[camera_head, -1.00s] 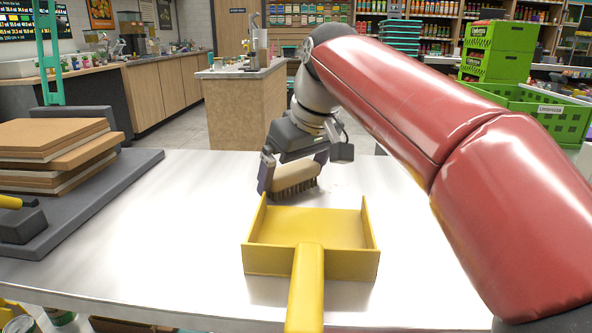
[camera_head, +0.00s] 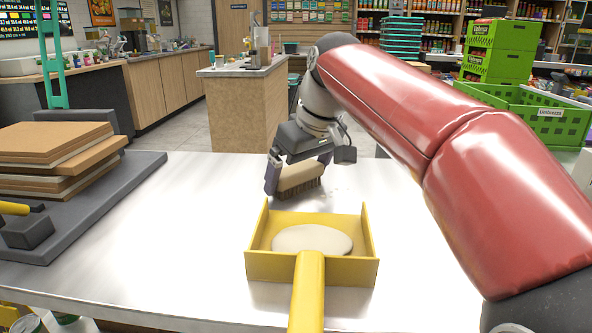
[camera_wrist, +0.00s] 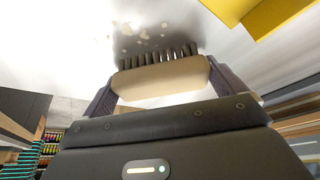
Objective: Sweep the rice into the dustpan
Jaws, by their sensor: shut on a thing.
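The yellow dustpan (camera_head: 345,272) rests on the metal table, its handle toward me. A flat, whitish round heap of rice (camera_head: 312,239) lies inside it. My gripper (camera_head: 298,170) is shut on a brush (camera_head: 300,181), just beyond the dustpan's far side. The brush has a pale wooden back and dark bristles pointing down. In the wrist view the brush (camera_wrist: 160,80) sits between both fingers. A few pale rice grains (camera_wrist: 140,36) lie scattered on the table by its bristles. The dustpan's corner (camera_wrist: 270,14) shows at the top right there.
A dark grey board (camera_head: 120,185) at the left holds stacked brown slabs (camera_head: 60,150) and a yellow-handled tool (camera_head: 20,212). Green crates (camera_head: 535,105) stand at the back right. The table (camera_head: 180,230) is bare between the board and the dustpan.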

